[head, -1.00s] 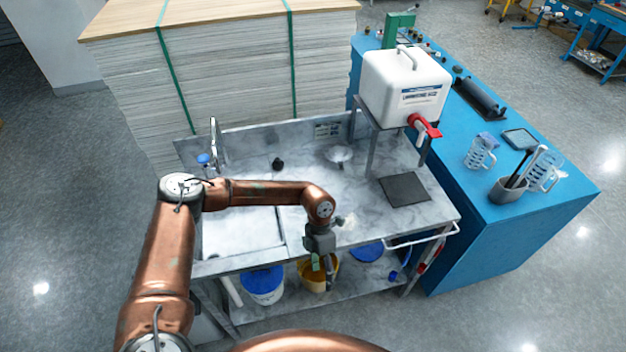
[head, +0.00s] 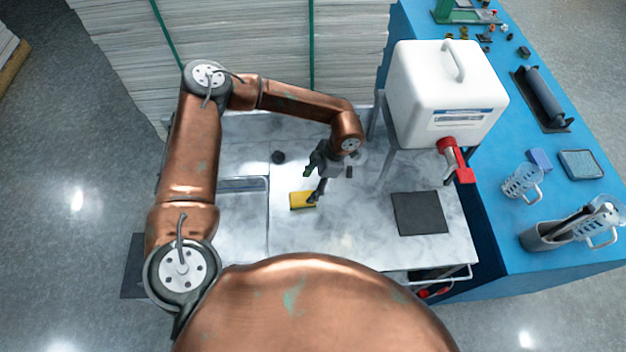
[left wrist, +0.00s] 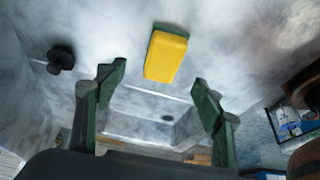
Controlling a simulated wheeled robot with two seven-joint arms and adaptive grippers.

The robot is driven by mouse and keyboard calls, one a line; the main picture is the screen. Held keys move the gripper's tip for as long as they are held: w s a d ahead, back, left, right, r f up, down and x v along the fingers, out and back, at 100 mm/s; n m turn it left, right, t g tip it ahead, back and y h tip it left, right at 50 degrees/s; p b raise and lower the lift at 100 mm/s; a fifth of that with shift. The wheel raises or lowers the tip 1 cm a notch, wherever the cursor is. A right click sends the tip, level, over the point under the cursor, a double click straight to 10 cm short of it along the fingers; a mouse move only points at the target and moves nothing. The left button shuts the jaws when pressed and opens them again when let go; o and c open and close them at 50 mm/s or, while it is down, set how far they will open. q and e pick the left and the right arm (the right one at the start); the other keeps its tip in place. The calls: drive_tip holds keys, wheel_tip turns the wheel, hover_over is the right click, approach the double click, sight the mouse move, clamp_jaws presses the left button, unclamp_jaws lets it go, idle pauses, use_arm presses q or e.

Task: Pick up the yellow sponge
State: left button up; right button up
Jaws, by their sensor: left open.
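The yellow sponge (head: 302,200) lies on the marble counter, just right of the sink basin. In the left wrist view the sponge (left wrist: 166,57) shows whole, with a dark green layer along its edge, ahead of and between the two fingers. My left gripper (head: 314,182) is above the counter at the sponge's right end, partly in front of it. In the left wrist view the left gripper (left wrist: 155,88) has its fingers wide apart, with nothing between the tips. I cannot tell its exact height over the sponge. My right gripper is not in view.
The sink basin (head: 242,222) is left of the sponge. A black round knob (head: 278,157) stands behind it. A dark mat (head: 420,213) lies to the right. A white tank (head: 445,95) with a red tap (head: 457,160) stands on a raised frame. The counter between sponge and mat is clear.

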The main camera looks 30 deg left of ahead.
sight(302, 197)
use_arm(q)
drive_tip(key=shift+w+a+f, duration=0.15)
drive_tip(key=shift+w, duration=0.05)
drive_tip(key=s+f, duration=0.1)
drive_tip(key=s+a+f, duration=0.1)
drive_tip(key=shift+s+f+p, duration=0.25)
drive_tip(key=shift+s+p, duration=0.05)
drive_tip(key=shift+s, duration=0.1)
drive_tip(key=shift+f, duration=0.8)
drive_tip(key=shift+w+a+f, duration=0.15)
drive_tip(key=shift+w+f, duration=0.05)
drive_tip(key=shift+f, duration=0.4)
drive_tip(key=shift+w+a+f, duration=0.15)
drive_tip(key=shift+w+f, duration=0.05)
drive_tip(key=shift+f, duration=0.4)
drive_tip(key=shift+s+a, duration=0.1)
drive_tip(key=shift+s, duration=0.3)
drive_tip(key=shift+w+f, duration=0.1)
drive_tip(key=shift+w, duration=0.1)
drive_tip(key=shift+c, duration=1.3)
drive_tip(key=shift+s, duration=0.1)
drive_tip(key=c, duration=0.9)
drive_tip(key=shift+c, duration=0.5)
wheel_tip(302, 197, up, 10)
drive_tip(key=shift+r, duration=0.1)
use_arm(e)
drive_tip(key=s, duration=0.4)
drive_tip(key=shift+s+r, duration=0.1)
